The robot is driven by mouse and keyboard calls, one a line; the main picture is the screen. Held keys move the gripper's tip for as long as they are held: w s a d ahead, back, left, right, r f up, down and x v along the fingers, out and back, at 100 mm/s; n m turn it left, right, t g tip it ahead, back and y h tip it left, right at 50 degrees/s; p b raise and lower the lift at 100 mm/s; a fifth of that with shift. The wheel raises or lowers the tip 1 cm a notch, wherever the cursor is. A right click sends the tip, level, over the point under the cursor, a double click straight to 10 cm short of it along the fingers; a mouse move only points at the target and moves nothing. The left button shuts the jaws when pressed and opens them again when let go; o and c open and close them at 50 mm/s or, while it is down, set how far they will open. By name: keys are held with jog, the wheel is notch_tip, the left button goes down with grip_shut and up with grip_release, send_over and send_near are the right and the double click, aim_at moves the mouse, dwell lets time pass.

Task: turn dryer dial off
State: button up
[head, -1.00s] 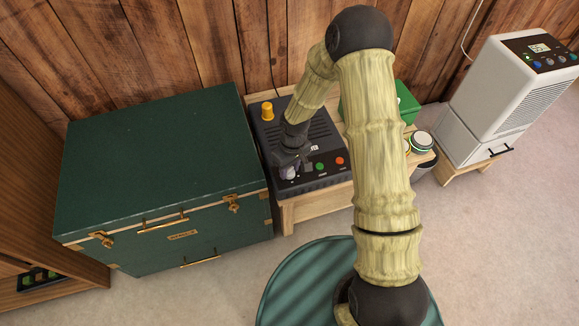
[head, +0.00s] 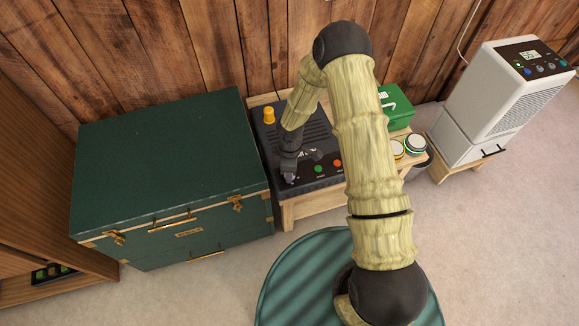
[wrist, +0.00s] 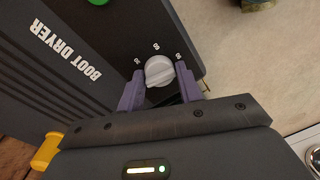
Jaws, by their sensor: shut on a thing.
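The boot dryer (head: 318,137) is a dark box with ribbed vents on a low wooden bench. Its light grey dial (wrist: 159,71) sits on the front panel in the wrist view, with small marks around it that I cannot read clearly. My gripper (wrist: 160,86) has its purple fingers on either side of the dial, shut on it. In the head view my gripper (head: 290,178) is at the dryer's front left corner and hides most of the dial. A green button (head: 318,168) and an orange-red button (head: 338,163) are to its right.
A yellow knob (head: 268,115) stands at the dryer's back left. A large green trunk (head: 165,160) is close on the left. A green box (head: 398,108) and round tins (head: 415,143) share the bench's right side. A white appliance (head: 490,95) stands farther right.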

jog(key=shift+w+r+n+p, duration=0.15)
jog(key=shift+n+p, duration=0.3)
jog(key=shift+n, duration=0.65)
jog(key=o, duration=0.9)
jog(key=r+p, duration=0.1)
jog(key=r, duration=0.4)
jog(key=w+r+p, duration=0.1)
jog(key=r, duration=0.5)
jog(key=r+p, duration=0.1)
jog(key=r, duration=0.5)
jog(key=shift+w+a+r, duration=0.1)
jog(key=shift+w, duration=0.1)
